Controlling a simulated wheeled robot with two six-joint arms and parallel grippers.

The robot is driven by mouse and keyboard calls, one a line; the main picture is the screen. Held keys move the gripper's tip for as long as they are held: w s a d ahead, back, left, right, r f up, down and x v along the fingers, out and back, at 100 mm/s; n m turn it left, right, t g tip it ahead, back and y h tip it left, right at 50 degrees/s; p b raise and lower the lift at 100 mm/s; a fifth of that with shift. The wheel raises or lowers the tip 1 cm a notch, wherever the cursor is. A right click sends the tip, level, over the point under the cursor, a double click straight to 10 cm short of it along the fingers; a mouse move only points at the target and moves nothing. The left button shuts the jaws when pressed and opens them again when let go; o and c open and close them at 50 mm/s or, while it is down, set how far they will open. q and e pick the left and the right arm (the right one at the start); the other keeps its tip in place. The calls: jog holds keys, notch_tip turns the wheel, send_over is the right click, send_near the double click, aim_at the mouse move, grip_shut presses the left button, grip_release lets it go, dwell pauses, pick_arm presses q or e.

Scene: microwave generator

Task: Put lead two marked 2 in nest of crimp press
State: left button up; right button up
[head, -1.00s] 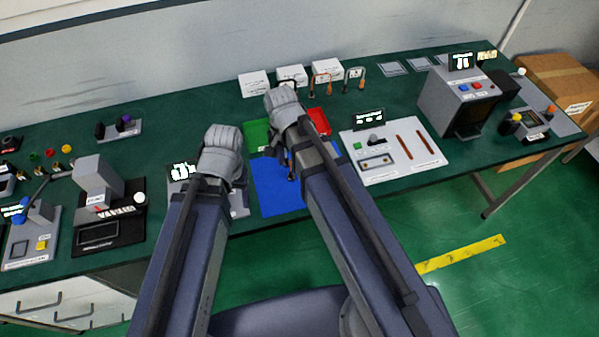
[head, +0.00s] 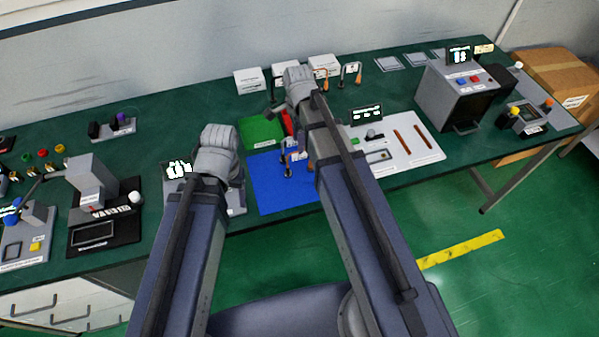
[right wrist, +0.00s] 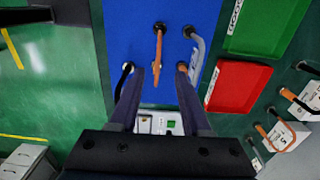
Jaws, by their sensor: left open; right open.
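Several short leads stand on the blue mat (head: 265,190). In the right wrist view, an orange lead (right wrist: 158,45) stands in line with the gap between my right gripper's fingers (right wrist: 159,78), which are apart. A grey lead (right wrist: 195,55) and a dark lead (right wrist: 124,78) stand to either side. No mark 2 is readable on them. In the head view, my right gripper (head: 283,108) is over the back of the mat, partly hidden by its wrist. A press-like grey machine (head: 95,185) on a black base stands at the left. My left gripper (head: 218,165) is left of the mat, its fingers mostly hidden.
A green tray (right wrist: 262,25) and a red tray (right wrist: 235,85) lie beside the mat. White labelled blocks (head: 323,66) with hanging leads stand behind. A light panel (head: 410,145) and a grey box machine (head: 458,95) are to the right. Other devices fill the left table.

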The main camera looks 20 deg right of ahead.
jog(key=f+b, duration=0.5)
jog(key=shift+s+d+f, duration=0.15)
jog(key=shift+s+f, duration=0.05)
jog(key=shift+r, duration=0.1)
grip_shut()
dwell(1.4)
